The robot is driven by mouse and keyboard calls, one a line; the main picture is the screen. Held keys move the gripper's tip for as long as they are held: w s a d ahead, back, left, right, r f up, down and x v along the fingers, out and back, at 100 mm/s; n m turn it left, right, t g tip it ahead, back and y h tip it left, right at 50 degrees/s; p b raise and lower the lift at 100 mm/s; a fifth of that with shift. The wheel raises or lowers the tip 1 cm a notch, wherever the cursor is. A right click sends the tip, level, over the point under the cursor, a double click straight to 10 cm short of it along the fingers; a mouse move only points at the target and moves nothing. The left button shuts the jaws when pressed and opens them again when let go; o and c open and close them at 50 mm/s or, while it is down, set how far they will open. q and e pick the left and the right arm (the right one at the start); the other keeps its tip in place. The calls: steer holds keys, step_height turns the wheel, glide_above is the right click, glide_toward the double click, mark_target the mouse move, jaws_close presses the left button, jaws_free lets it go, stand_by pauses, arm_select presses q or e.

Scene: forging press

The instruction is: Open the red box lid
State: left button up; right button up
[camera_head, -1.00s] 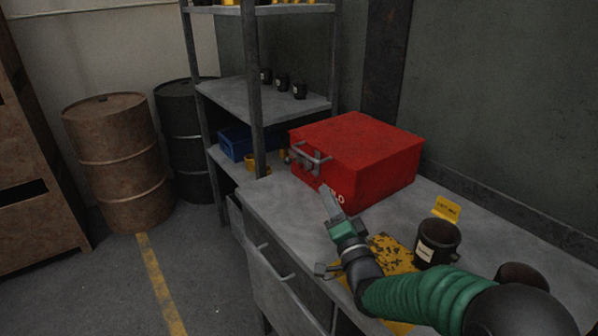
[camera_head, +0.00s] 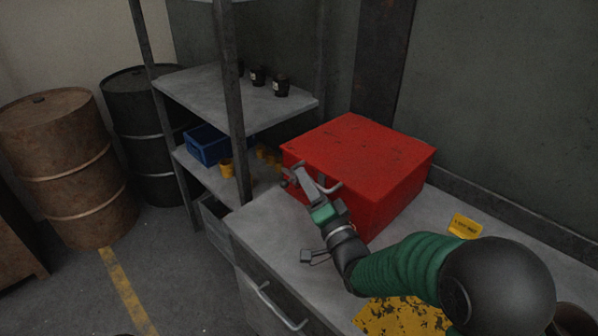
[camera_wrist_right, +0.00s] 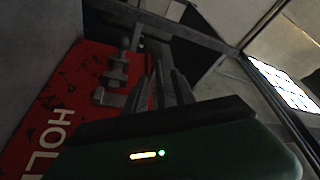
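The red box (camera_head: 375,160) sits on the grey bench with its lid down. A metal handle and latch (camera_head: 325,186) are on its front face. My right gripper (camera_head: 303,179) is at that front face, its fingers overlapping the handle in the head view. In the right wrist view the gripper's fingers (camera_wrist_right: 165,88) point up beside the grey latch (camera_wrist_right: 115,78) on the red face with white lettering. The latch appears to the left of the fingers, not between them. Whether the fingers are parted is hard to tell. My left gripper is not in view.
The grey bench (camera_head: 265,222) has a drawer with a handle below. A yellow sign (camera_head: 464,225) and a worn yellow plate (camera_head: 400,316) lie right and in front of the box. A shelf (camera_head: 240,95) with black cups and a blue bin (camera_head: 207,146) stands left. Barrels (camera_head: 65,170) stand further left.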

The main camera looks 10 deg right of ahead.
steer(key=shift+s+d+r, duration=0.15)
steer(key=shift+s+d, duration=0.1)
steer(key=shift+d, duration=0.2)
steer(key=shift+c, duration=0.7)
steer(key=shift+w+d, duration=0.1)
steer(key=shift+d, duration=0.1)
steer(key=c, duration=0.5)
steer(key=shift+a, duration=0.35)
jaws_close()
steer(key=shift+f, duration=0.2)
